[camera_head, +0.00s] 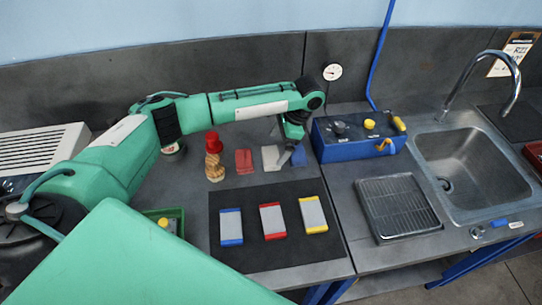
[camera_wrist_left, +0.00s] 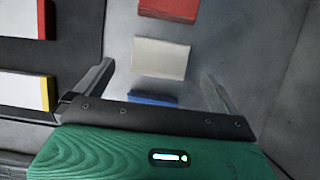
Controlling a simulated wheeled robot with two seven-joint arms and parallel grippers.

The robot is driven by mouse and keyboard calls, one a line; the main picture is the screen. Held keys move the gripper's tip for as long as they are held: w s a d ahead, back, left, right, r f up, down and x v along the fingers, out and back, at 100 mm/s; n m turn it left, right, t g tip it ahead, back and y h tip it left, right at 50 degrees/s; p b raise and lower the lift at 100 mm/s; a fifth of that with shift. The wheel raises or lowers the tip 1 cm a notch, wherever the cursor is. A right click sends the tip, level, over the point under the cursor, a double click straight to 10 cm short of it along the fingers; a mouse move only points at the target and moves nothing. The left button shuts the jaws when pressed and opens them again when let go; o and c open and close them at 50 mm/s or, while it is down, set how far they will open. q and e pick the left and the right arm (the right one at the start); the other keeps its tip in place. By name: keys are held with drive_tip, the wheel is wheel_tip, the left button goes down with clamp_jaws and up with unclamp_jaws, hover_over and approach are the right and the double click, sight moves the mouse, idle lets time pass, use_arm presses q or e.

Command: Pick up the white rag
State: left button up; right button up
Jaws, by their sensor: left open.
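The white rag (camera_head: 270,157) lies flat on the dark bench, between a red rag (camera_head: 244,161) and a blue rag (camera_head: 299,156). My left gripper (camera_head: 289,154) is just to the right of the white rag, near the blue one. In the left wrist view the white rag (camera_wrist_left: 160,58) lies ahead of the open jaws (camera_wrist_left: 157,75), roughly centred between the fingers. The blue rag (camera_wrist_left: 153,98) shows closer in, partly hidden by the gripper body. Nothing is held. My right gripper is not in view.
A black mat (camera_head: 251,250) with several colour-edged grey blocks lies in front. A blue box with knobs (camera_head: 350,145) stands close to the right of the gripper. A sink (camera_head: 470,165) is at far right.

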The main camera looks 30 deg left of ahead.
use_arm(q)
drive_tip(key=p+x, duration=0.1)
drive_tip(key=x, duration=0.2)
drive_tip(key=shift+s+a+f+p, duration=0.2)
drive_tip(key=shift+a+p, duration=0.1)
drive_tip(key=shift+s+a+f, duration=0.1)
drive_tip(key=shift+f, duration=0.5)
drive_tip(key=c, duration=1)
drive_tip(key=shift+o, duration=0.2)
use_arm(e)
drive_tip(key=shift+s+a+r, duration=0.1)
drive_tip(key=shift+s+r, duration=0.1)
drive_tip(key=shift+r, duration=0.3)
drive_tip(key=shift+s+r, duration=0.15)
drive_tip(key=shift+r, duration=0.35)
use_arm(q)
drive_tip(key=shift+r, duration=0.15)
drive_tip(key=shift+r, duration=0.6)
wheel_tip(320, 180, up, 7)
drive_tip(key=shift+r+b, duration=0.1)
drive_tip(key=shift+b, duration=0.9)
wheel_tip(320, 180, up, 11)
hover_over(271, 155)
drive_tip(key=shift+r+p, duration=0.2)
drive_tip(key=shift+p, duration=0.25)
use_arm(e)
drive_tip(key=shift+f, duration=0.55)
